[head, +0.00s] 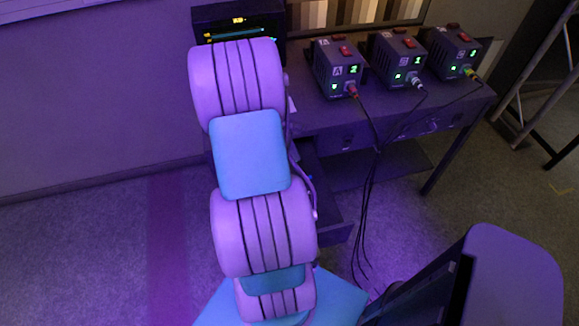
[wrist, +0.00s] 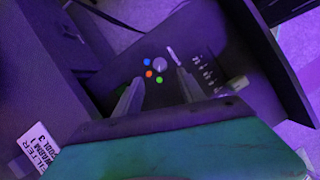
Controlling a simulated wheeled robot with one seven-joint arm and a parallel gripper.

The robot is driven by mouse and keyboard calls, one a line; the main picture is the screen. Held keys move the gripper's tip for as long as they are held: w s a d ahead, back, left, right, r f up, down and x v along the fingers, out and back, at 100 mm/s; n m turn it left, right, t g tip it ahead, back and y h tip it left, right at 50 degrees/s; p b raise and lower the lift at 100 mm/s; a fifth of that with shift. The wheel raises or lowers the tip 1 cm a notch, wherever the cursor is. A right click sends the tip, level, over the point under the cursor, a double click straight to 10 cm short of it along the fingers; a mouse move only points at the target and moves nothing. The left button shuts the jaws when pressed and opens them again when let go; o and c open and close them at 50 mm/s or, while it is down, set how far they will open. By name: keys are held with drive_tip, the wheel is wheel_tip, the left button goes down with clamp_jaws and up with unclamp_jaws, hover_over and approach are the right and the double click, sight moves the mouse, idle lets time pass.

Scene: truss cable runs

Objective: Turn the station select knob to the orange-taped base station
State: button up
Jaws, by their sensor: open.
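In the wrist view, a small grey round knob (wrist: 159,65) sits on a dark panel (wrist: 135,62). A blue dot (wrist: 150,62), an orange dot (wrist: 149,74) and a green dot (wrist: 159,80) lie around it. My gripper (wrist: 159,77) is open, its fingers pointing toward the knob from either side; I cannot tell whether they touch it. The knob's pointer is too small to read. In the head view, three base stations stand on the desk: A (head: 338,68), a middle one (head: 396,58) and a right one (head: 449,50). A's plug looks red-orange, the middle one's whitish, the right one's yellow-green. My arm hides the gripper there.
A white label (wrist: 36,149) shows at lower left. The desk (head: 440,110) has an open drawer (head: 325,185) below it. Black cables (head: 368,190) hang in front of it.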

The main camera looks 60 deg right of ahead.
sight(305, 179)
drive_tip(key=x, duration=0.7)
drive_tip(key=shift+s+d+f, duration=0.1)
drive_tip(key=shift+s+f, duration=0.15)
drive_tip(key=shift+s, duration=0.05)
drive_tip(key=shift+c, duration=0.2)
clamp_jaws()
